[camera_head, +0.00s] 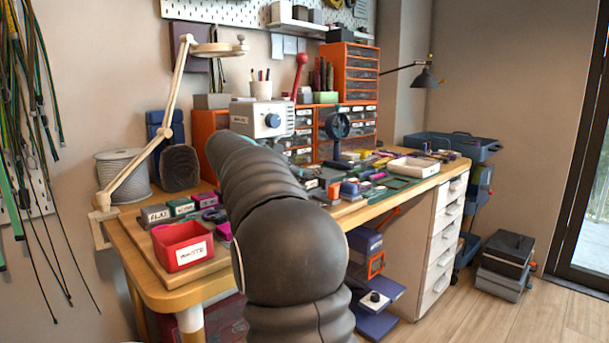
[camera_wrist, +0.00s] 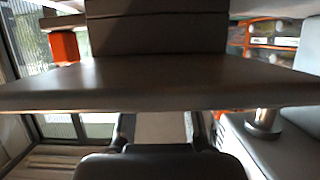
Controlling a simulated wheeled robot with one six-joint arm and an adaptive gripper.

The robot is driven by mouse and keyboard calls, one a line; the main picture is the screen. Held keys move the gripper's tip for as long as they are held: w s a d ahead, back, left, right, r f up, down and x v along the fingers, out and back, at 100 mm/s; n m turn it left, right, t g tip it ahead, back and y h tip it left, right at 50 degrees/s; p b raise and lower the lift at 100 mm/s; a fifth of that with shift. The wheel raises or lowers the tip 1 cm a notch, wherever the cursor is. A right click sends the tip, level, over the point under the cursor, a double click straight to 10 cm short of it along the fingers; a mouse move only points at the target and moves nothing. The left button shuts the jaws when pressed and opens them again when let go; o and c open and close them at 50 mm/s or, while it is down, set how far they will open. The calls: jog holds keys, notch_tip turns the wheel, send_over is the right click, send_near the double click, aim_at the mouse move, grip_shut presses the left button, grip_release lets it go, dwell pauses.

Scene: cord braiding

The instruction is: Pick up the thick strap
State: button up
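Several straps and cords (camera_head: 28,110) in green, yellow and black hang on the wall at the left of the head view. A wider green strap (camera_head: 12,215) hangs at the far left edge; I cannot tell whether it is the thick strap. My gripper is hidden behind my dark arm in the head view. In the wrist view my gripper (camera_wrist: 160,130) shows at the bottom, with two dark fingers apart and a pale gap between them. No strap shows between the fingers. The gripper is far from the hanging straps.
A cluttered wooden workbench (camera_head: 165,285) fills the middle. A red bin (camera_head: 182,246), a white cord spool (camera_head: 122,172) and a jointed lamp (camera_head: 165,125) stand at its left end. Dark boxes (camera_head: 505,262) sit on the floor at right, where some floor is free.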

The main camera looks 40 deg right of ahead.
grip_shut()
jog(key=shift+r, duration=0.1)
jog(key=shift+r, duration=0.5)
jog(key=r, duration=0.3)
jog(key=shift+s+d+r+p, duration=0.15)
jog(key=shift+s+r+p, duration=0.15)
jog(key=shift+p, duration=0.1)
jog(key=s+d+r, duration=0.3)
jog(key=s+r, duration=0.3)
jog(key=s, duration=0.4)
jog(key=shift+s+d, duration=0.15)
jog(key=shift+d, duration=0.2)
jog(key=shift+r, duration=0.1)
